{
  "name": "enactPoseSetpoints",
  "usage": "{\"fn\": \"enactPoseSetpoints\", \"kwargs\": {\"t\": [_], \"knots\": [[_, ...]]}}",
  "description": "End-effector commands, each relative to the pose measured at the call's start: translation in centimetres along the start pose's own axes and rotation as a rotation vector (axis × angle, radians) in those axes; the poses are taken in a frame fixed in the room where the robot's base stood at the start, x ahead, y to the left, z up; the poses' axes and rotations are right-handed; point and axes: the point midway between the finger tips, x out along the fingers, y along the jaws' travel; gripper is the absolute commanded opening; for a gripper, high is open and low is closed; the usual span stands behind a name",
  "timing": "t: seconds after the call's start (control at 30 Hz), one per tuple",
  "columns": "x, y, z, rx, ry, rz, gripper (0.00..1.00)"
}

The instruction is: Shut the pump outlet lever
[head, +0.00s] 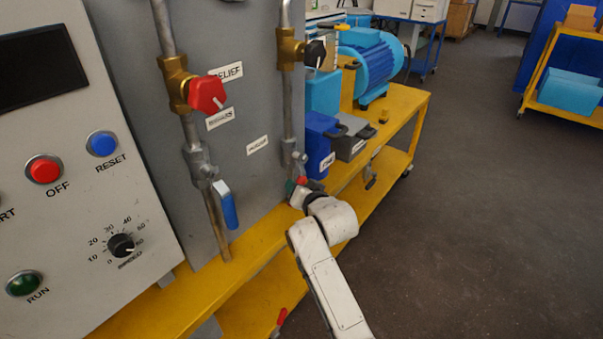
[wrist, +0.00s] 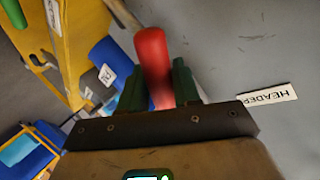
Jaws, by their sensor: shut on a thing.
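A red lever handle (wrist: 153,62) stands between the two green fingers of my gripper (wrist: 160,80) in the wrist view, and the fingers are shut on it. In the head view my gripper (head: 296,186) is at the foot of the right-hand pipe (head: 287,115), where only a small bit of red (head: 302,181) shows. My wrist hides most of the lever there. A label reading HEADER (wrist: 268,95) is on the grey panel beside the gripper. I cannot read a pump outlet label in either view.
A blue-handled lever (head: 228,206) hangs on the left pipe, below a red knob (head: 207,94). A black knob (head: 315,52) is on the right pipe. A blue box (head: 318,135) and a blue motor (head: 370,65) stand on the yellow bench (head: 262,243).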

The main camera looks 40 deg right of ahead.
Motion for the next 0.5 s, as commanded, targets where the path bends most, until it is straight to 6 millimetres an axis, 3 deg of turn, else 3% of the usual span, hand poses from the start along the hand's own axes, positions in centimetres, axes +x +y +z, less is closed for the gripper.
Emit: {"fn": "enactPoseSetpoints", "kwargs": {"t": [0.03,0.5], "knots": [[-0.6,-0.8,-0.9,0.038,-0.027,0.002,0.00],[-2.3,-3.4,-1.8,0.410,-0.273,0.010,0.00]]}}
